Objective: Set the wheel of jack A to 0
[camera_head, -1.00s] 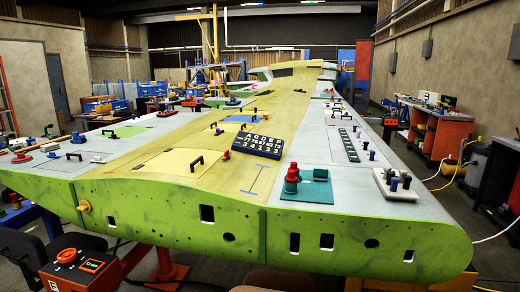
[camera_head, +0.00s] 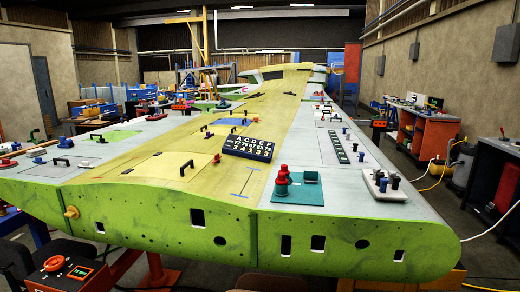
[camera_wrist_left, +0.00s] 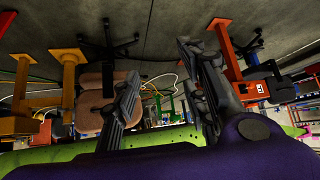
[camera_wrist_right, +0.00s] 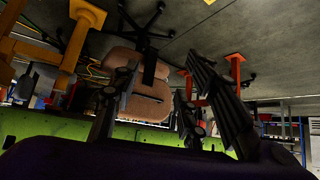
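An orange-red jack box (camera_head: 65,279) stands at the lower left of the head view, in front of the green wing edge. Its top carries an orange round wheel (camera_head: 54,263) and a small lit display (camera_head: 80,272) whose digits are too small to read. The box's letter is cut off, so I cannot tell which jack it is. An orange unit with a white label (camera_wrist_left: 262,89) shows in the left wrist view. My left gripper (camera_wrist_left: 158,60) has its fingers apart and empty. My right gripper (camera_wrist_right: 156,65) is also apart and empty. Neither gripper shows in the head view.
The green wing (camera_head: 300,245) spans the middle. A black board of letters and numbers (camera_head: 247,146) and a red knob on a teal plate (camera_head: 310,190) sit on it. A brown chair seat (camera_wrist_right: 140,90) is near my right gripper. Orange carts (camera_head: 425,130) stand right.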

